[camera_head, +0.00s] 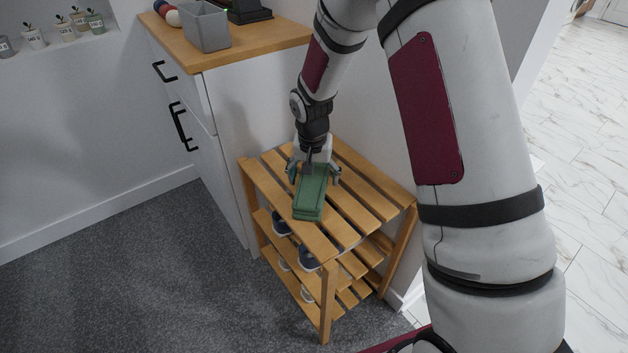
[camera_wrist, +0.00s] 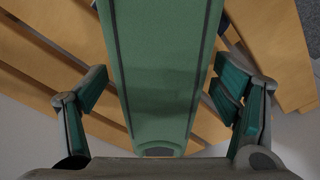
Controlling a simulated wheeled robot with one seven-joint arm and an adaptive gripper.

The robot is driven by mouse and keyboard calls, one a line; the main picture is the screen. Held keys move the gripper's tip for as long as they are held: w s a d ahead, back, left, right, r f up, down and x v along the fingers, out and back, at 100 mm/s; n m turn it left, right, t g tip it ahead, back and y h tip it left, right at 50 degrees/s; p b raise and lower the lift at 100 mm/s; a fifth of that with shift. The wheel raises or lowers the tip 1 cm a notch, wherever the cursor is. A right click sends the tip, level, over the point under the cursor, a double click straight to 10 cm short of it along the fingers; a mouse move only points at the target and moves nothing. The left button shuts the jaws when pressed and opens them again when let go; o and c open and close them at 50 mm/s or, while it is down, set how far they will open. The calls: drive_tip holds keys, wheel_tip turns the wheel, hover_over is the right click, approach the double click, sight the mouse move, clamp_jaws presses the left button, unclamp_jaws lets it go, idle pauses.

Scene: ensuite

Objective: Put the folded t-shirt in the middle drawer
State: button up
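The folded t-shirt (camera_head: 311,194) is a green, flat, oblong bundle lying on the slatted top of the wooden rack. It also fills the middle of the wrist view (camera_wrist: 165,70). My gripper (camera_head: 314,174) is over its far end, with one finger on each side. In the wrist view my gripper (camera_wrist: 160,110) is open, and gaps show between both finger pads and the shirt. The white cabinet (camera_head: 226,130) stands behind and left of the rack. Its front, with black handles (camera_head: 183,127), is seen at a steep angle; the drawers look shut, and the middle one is hard to single out.
The wooden rack (camera_head: 372,193) holds several shoes (camera_head: 307,259) on its lower shelves. A grey bin (camera_head: 205,26) and several balls (camera_head: 168,13) stand on the cabinet top. Grey carpet (camera_head: 130,270) in front of the cabinet is clear. A wall shelf with small pots is at upper left.

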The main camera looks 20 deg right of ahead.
drive_tip(key=c, duration=1.4)
drive_tip(key=shift+r, duration=0.1)
